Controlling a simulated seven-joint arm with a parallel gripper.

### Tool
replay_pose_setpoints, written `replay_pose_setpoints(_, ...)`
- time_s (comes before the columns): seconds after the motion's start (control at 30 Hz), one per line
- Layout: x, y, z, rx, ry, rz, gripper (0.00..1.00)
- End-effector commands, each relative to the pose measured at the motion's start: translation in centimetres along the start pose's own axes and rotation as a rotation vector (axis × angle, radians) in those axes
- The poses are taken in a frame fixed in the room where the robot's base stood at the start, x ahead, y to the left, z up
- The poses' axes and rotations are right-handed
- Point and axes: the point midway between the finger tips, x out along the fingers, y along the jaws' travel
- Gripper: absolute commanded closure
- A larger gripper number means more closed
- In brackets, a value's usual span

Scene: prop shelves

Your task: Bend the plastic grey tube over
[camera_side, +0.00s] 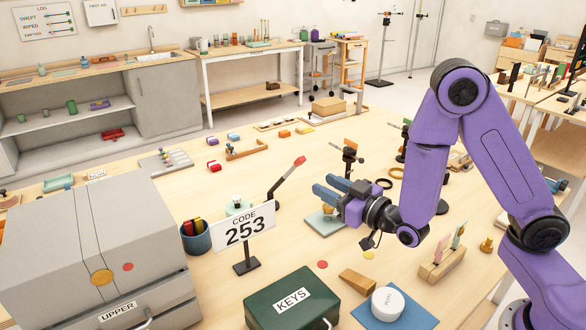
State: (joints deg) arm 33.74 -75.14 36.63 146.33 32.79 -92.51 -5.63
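A thin tube (286,176) leans up to the right behind the code sign, dark at its lower end, pale greyish along the middle and red at its tip. It looks like the task's grey tube, but I cannot tell for sure.
The "CODE 253" sign (247,228) stands in front of the tube. A blue cup (196,240) is left of it, a green KEYS box (291,302) in front. A small stand with an orange top (349,157) is behind my gripper. Large grey drawers (60,240) fill the left.

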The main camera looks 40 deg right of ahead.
Motion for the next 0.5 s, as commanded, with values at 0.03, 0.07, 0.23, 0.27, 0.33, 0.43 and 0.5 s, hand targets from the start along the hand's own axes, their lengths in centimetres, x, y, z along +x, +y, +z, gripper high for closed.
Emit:
replay_pose_setpoints(0.03, 0.3, 0.0, 0.0, 0.0, 0.0, 0.0, 0.63)
replay_pose_setpoints(0.07, 0.5, 0.0, 0.0, 0.0, 0.0, 0.0, 0.63)
replay_pose_setpoints(0.23, 1.4, 0.0, 0.0, 0.0, 0.0, 0.001, 0.63)
replay_pose_setpoints(0.27, 1.6, 0.0, 0.0, 0.0, 0.0, 0.001, 0.63)
replay_pose_setpoints(0.33, 2.0, 0.0, 0.0, 0.0, 0.0, 0.0, 0.63)
replay_pose_setpoints(0.43, 2.5, 0.0, 0.0, 0.0, 0.0, 0.001, 0.63)
replay_pose_setpoints(0.5, 2.8, 0.0, 0.0, 0.0, 0.0, 0.0, 0.63)
